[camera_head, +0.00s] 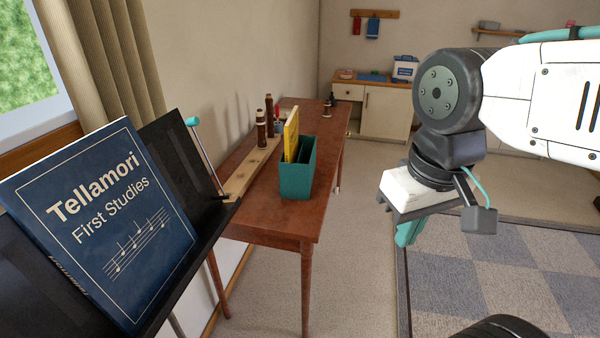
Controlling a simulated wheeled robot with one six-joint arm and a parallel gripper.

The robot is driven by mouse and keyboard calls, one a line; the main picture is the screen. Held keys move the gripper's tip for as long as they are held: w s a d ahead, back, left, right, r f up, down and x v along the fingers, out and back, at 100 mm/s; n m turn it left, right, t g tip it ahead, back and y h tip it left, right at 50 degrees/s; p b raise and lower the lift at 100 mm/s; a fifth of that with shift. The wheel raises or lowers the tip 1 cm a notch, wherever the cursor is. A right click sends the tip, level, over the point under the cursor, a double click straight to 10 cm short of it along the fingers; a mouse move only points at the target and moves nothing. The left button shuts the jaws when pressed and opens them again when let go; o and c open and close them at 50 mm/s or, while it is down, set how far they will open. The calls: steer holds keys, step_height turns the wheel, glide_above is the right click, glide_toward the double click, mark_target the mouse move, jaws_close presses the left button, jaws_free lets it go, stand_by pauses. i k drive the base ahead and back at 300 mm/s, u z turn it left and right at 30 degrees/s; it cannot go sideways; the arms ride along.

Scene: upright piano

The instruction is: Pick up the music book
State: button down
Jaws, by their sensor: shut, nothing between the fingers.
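The music book (105,220) is dark blue, with "Tellamori First Studies" and a line of notes on its cover. It leans upright and slightly tilted on a black music stand (182,258) at the left of the head view. My gripper (408,234) hangs at the right of the view, pointing down, with teal fingers. It is shut and empty, well to the right of the book and apart from it. The fingertips are partly hidden behind the gripper body.
A brown wooden table (255,213) stands between the stand and my arm. It bears a teal box (297,178) with a yellow book (291,135) and a wooden board with dark upright pieces. A cabinet (385,110) stands at the back. Carpet floor below my gripper is open.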

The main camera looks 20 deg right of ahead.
mark_target(99, 205)
steer(key=z, duration=0.25)
steer(key=k, duration=0.65)
steer(key=z, duration=0.6)
steer(key=k, duration=0.55)
steer(key=u, duration=0.7)
steer(key=i, duration=0.6)
steer(key=u, duration=0.75)
steer(key=i, duration=0.6)
steer(key=u, duration=0.15)
